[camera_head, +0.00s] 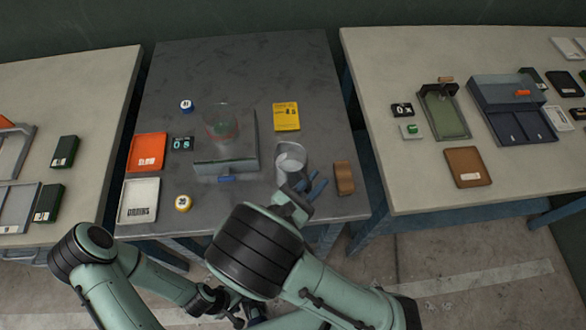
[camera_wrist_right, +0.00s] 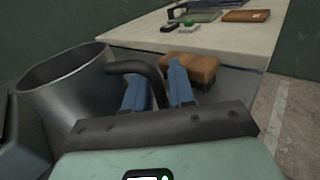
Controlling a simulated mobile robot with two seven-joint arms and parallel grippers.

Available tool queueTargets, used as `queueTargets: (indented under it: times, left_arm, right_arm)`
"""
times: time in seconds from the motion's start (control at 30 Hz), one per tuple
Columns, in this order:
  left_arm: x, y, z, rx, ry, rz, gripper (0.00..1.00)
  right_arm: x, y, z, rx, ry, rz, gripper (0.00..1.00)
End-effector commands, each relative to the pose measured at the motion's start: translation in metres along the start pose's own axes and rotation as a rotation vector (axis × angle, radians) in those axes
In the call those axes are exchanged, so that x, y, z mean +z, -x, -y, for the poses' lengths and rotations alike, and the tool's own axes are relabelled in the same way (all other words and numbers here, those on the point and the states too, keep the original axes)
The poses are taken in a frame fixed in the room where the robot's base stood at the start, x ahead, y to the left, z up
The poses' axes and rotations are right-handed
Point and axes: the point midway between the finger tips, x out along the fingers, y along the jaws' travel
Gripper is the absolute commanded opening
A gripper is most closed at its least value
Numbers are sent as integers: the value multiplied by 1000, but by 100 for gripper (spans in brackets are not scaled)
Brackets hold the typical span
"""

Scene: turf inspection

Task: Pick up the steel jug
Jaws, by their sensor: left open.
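The steel jug (camera_head: 290,165) stands upright near the front right of the dark middle table. In the right wrist view the jug (camera_wrist_right: 62,90) is at the left, with its dark handle (camera_wrist_right: 135,67) curving toward the fingers. My right gripper (camera_head: 313,185) is beside the jug's right side. In the wrist view its two blue fingers (camera_wrist_right: 158,88) are apart, and the handle's lower part shows between them; contact cannot be told. My left gripper (camera_head: 238,303) is open, low in front of the table and partly hidden by my right arm.
A brown block (camera_head: 344,178) stands just right of my right gripper. Left of the jug is a grey platform (camera_head: 243,160) with a glass vessel (camera_head: 222,126). Orange (camera_head: 147,152) and white (camera_head: 139,200) trays are at left.

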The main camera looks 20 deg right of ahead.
Motion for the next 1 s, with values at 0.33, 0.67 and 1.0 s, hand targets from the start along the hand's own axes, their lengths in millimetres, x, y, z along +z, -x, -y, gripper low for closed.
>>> queueTargets:
  times: [0.33,0.67,1.0]
  left_arm:
    - [0,0,0,0,0,0,43]
    - [0,0,0,0,0,0,43]
    - [0,0,0,0,0,0,43]
  right_arm:
    - [0,0,0,0,0,0,0]
    - [0,0,0,-1,0,0,0]
    - [0,0,0,-1,0,0,0]
